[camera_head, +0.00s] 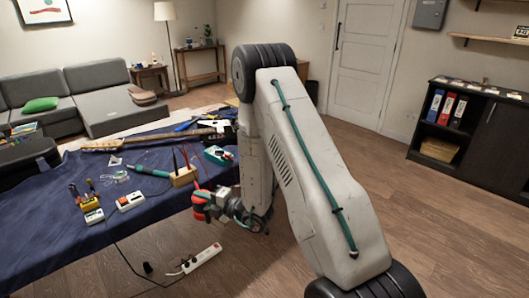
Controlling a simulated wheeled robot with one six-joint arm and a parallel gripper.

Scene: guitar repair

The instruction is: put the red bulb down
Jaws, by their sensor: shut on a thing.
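My gripper (208,206) is at the end of my folded arm, by the right edge of the table with the dark blue cloth (150,222). It is shut on a small red thing (198,214), which I take for the red bulb. The bulb is small in the picture and partly covered by the jaws, so its outline is unclear. It appears held off the cloth, just at or past the table's edge; its exact height I cannot tell.
Bare cloth lies left of the gripper. A white power strip (202,258) lies on the floor.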

